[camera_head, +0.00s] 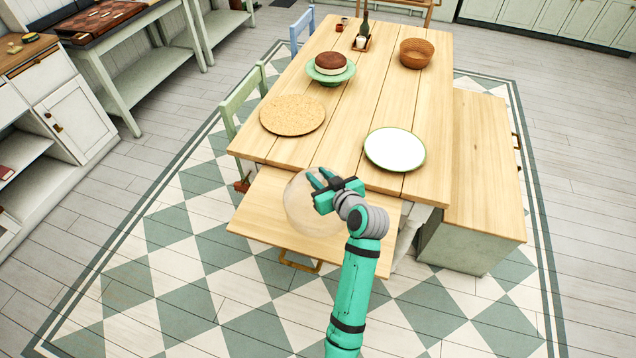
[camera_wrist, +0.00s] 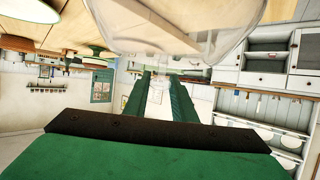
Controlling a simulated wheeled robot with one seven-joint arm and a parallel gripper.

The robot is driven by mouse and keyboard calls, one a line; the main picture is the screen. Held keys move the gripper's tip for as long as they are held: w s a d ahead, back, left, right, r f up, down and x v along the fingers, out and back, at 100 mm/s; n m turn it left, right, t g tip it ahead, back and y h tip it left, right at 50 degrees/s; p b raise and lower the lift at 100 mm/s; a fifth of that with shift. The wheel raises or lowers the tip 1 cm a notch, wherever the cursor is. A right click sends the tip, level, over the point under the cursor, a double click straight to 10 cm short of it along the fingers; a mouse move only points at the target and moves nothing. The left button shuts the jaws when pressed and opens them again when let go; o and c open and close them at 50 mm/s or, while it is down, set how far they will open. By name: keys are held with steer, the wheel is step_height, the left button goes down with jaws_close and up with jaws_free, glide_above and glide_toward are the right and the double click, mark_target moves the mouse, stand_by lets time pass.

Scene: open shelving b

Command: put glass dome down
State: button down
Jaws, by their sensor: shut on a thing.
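The clear glass dome (camera_head: 299,208) shows in the head view over the wooden bench at the table's near end. My gripper (camera_head: 321,181) is shut on the dome, with its fingers at the top. In the wrist view the two green fingers (camera_wrist: 163,92) close around the dome's small knob, and the wide clear body of the dome (camera_wrist: 165,28) fills the top of the picture. I cannot tell whether its rim touches the bench or hangs above it. A dark-topped cake (camera_head: 331,61) sits uncovered on a green cake stand (camera_head: 330,79) on the table.
The wooden table (camera_head: 385,100) holds a round cork mat (camera_head: 292,115), a white plate with a green rim (camera_head: 394,149), a wicker basket (camera_head: 416,53) and a dark bottle (camera_head: 364,27). The bench (camera_head: 262,222) is otherwise clear. A green chair (camera_head: 240,105) stands left, a cabinet bench (camera_head: 482,170) right.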

steer(key=shift+w+a+f, duration=0.1)
steer(key=shift+w+f, duration=0.2)
steer(key=shift+f, duration=1.6)
steer(key=c, duration=1.5)
jaws_free()
steer(key=shift+f, duration=0.15)
steer(key=shift+o, duration=0.2)
